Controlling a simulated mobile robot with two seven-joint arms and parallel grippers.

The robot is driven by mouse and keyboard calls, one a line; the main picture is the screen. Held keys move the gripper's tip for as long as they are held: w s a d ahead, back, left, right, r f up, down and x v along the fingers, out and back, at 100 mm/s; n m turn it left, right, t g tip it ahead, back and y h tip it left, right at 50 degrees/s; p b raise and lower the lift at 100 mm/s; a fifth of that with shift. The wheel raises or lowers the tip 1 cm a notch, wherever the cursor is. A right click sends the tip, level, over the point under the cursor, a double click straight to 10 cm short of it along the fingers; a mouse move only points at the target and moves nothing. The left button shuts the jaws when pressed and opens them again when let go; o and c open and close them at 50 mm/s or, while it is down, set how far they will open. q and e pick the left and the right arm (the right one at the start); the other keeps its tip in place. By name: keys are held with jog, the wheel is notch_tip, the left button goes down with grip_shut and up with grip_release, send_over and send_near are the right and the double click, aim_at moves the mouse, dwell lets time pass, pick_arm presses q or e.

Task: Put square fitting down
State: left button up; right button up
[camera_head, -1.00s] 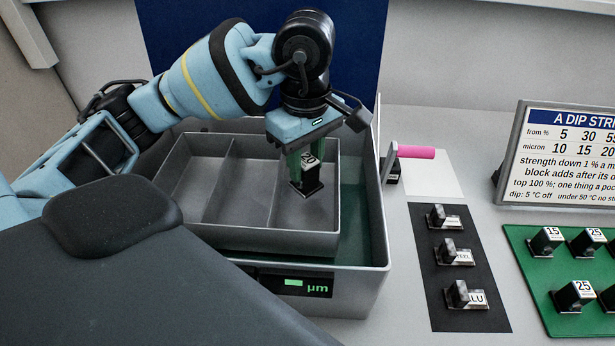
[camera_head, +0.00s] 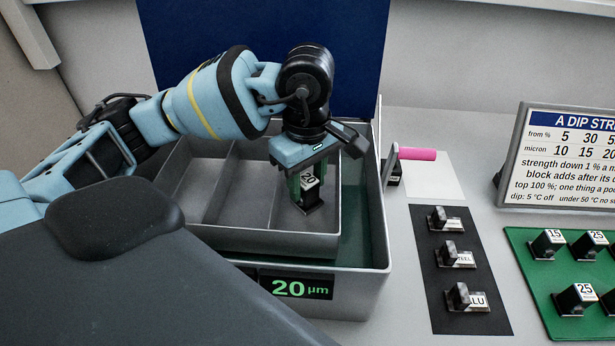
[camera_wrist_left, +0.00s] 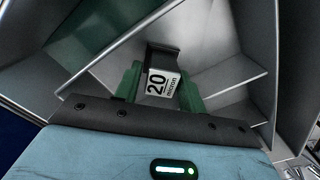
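The square fitting, a dark block with a white label reading 20 (camera_head: 309,190), is between the green fingers of my left gripper (camera_head: 308,180). The gripper points down into the right-hand compartment of the grey divided tray (camera_head: 290,243). The block is low in this compartment; whether its base touches the floor is hard to tell. In the left wrist view the block (camera_wrist_left: 162,82) reads "20 micron" and the fingers (camera_wrist_left: 160,90) flank it closely on both sides. My right gripper is not in view.
The tray sits in a larger grey bin (camera_head: 362,285) whose display (camera_head: 296,288) reads 20 µm. To the right are a pink-handled lever (camera_head: 415,154), a black mat (camera_head: 470,318) with three labelled blocks, a green mat (camera_head: 545,300) with more blocks, and a sign (camera_head: 570,155).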

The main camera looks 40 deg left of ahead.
aim_at(307, 179)
pick_arm(q)
jog(key=shift+o, duration=0.9)
jog(key=shift+r, duration=0.25)
notch_tip(307, 179, up, 12)
jog(key=p, duration=0.1)
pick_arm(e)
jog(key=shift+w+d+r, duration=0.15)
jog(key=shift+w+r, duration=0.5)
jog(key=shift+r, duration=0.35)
pick_arm(q)
jog(key=shift+f, duration=0.1)
